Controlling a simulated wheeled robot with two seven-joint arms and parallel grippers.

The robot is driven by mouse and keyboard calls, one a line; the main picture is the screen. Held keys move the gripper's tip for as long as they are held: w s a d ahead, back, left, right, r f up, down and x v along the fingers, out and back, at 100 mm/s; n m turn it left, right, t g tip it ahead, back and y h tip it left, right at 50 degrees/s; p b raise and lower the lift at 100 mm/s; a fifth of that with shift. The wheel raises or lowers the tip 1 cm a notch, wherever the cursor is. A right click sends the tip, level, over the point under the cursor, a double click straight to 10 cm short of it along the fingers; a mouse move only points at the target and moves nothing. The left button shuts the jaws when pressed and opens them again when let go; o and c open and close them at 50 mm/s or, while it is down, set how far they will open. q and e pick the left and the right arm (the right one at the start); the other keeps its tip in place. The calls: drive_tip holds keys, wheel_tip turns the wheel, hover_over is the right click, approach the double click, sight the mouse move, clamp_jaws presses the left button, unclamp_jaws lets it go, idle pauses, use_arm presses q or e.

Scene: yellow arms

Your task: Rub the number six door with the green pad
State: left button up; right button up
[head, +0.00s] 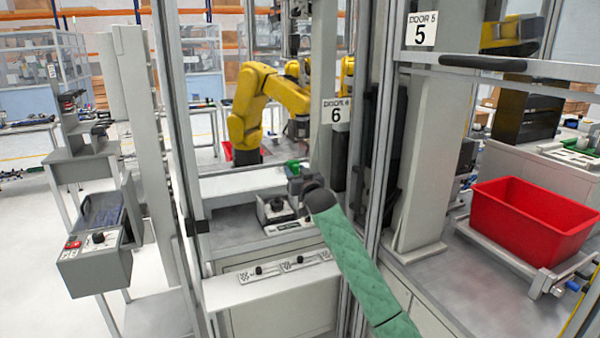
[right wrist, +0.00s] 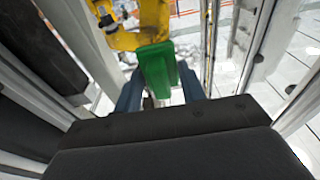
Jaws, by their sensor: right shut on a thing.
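The number six sign (head: 336,111) hangs on a tall door with grey metal framing in the middle of the head view. The door's panel looks clear, with the cell showing through it. My right gripper (head: 296,180) is in front of this door, below and left of the sign. It is shut on the green pad (head: 293,168), which also shows between the blue fingers in the right wrist view (right wrist: 158,70). I cannot tell whether the pad touches the door. My left gripper is not in view.
The door with the number five sign (head: 420,29) is on the right, with a dark handle (head: 482,63). A red bin (head: 532,220) stands behind it. A yellow robot arm (head: 262,100) is inside the cell. A grey control box (head: 95,262) is at the left.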

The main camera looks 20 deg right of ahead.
sight(314, 157)
drive_tip(key=shift+s+a+p, duration=0.1)
drive_tip(key=shift+a+p, duration=0.2)
drive_tip(key=shift+a, duration=2.85)
drive_tip(key=shift+d+r+p, duration=0.1)
drive_tip(key=shift+r+p, duration=0.55)
drive_tip(key=shift+r, duration=0.55)
drive_tip(key=shift+w+d+f+p, duration=0.1)
drive_tip(key=shift+d+p, duration=0.15)
drive_tip(key=shift+d, duration=1.5)
drive_tip(key=shift+w+d+p, duration=0.1)
drive_tip(key=shift+d+p, duration=0.15)
drive_tip(key=shift+d, duration=1.45)
drive_tip(key=shift+w+d, duration=0.1)
drive_tip(key=shift+d, duration=1.95)
drive_tip(key=shift+d, duration=1.7)
drive_tip(key=s+p, duration=0.1)
drive_tip(key=s, duration=0.5)
drive_tip(key=shift+p, duration=0.4)
drive_tip(key=shift+d, duration=0.1)
